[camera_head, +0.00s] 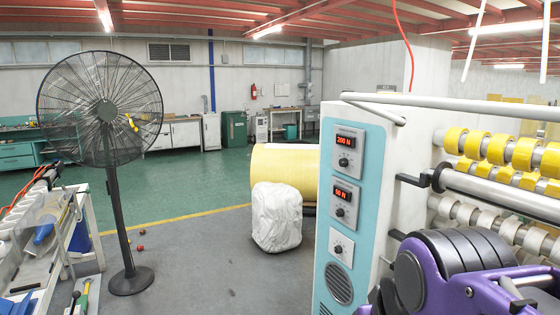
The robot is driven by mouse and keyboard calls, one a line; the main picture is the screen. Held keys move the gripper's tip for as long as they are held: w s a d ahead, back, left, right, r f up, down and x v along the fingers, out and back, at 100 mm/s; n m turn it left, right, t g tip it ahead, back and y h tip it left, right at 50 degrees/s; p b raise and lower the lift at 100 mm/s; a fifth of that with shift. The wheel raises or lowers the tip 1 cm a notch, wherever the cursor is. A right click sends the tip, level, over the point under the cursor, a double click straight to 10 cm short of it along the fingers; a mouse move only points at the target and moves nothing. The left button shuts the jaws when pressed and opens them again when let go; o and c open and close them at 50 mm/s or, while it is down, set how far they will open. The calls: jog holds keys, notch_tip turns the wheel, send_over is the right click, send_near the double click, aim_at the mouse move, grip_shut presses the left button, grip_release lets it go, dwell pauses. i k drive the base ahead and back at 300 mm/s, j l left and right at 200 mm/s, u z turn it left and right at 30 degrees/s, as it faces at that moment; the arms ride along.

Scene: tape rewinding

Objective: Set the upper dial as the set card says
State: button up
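The upper dial (343,162) is a dark knob on the teal control panel (324,228) of the white machine at right. It sits under a red display (346,141) that appears to read 200 N. I cannot make out the exact pointer angle of the dial. I cannot pick out a set card in this view. My purple and black arm (484,290) shows at the lower right, in front of the machine. My gripper is not in view, and nothing is seen touching the upper dial.
A middle dial (340,212) has a display that seems to read 50 N. A lower dial (338,249) sits above a round grille. A grey bar (445,106) juts along the machine's top.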

aim_at(343, 162)
jog(key=i+j, duration=0.2)
jog(key=i, duration=0.35)
jog(key=i+j, duration=0.2)
jog(key=i, duration=0.3)
